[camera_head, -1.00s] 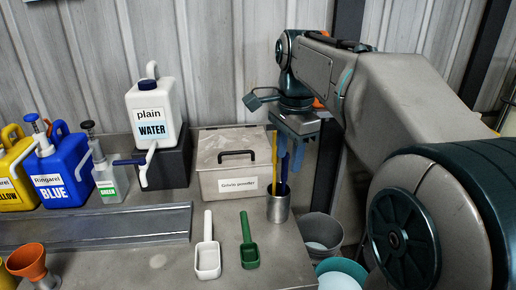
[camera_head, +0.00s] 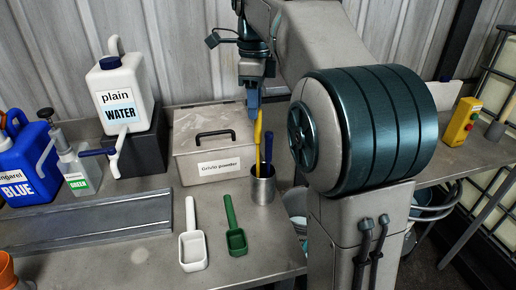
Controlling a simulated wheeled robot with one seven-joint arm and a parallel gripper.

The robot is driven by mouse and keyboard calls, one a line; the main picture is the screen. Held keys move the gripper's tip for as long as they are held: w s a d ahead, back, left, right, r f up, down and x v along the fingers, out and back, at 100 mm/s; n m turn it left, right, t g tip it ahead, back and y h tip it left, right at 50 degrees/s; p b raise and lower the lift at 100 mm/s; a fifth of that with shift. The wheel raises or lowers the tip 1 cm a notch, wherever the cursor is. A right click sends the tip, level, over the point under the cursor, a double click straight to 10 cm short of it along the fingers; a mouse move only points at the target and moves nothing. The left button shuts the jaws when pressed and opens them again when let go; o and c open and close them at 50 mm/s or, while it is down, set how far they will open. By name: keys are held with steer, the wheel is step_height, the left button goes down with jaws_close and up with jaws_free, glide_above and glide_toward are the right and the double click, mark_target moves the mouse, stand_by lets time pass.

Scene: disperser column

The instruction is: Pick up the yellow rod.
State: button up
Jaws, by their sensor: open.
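The yellow rod (camera_head: 257,130) stands upright in a metal cup (camera_head: 263,187) on the bench, right of the lidded metal box. A blue rod (camera_head: 269,150) stands in the same cup, just right of the yellow one. My gripper (camera_head: 253,108) points down above the cup, at the upper end of the yellow rod. Its blue fingers are open, but they overlap the rod top in this view, so I cannot tell whether the rod lies between them. The rods' lower ends are hidden inside the cup.
The metal box (camera_head: 190,156) with a black handle stands left of the cup. A white scoop (camera_head: 193,243) and a green scoop (camera_head: 236,239) lie in front. The plain water jug (camera_head: 122,95), green bottle (camera_head: 77,170) and blue jug (camera_head: 25,165) stand farther left.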

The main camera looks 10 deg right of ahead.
mark_target(257, 141)
steer(key=shift+s+d+f+b, duration=0.1)
steer(key=shift+s+f+b, duration=0.1)
steer(key=shift+f, duration=1.4)
steer(key=shift+s+d+f+b, duration=0.1)
steer(key=shift+f+b, duration=0.1)
steer(key=shift+f, duration=1.4)
jaws_close()
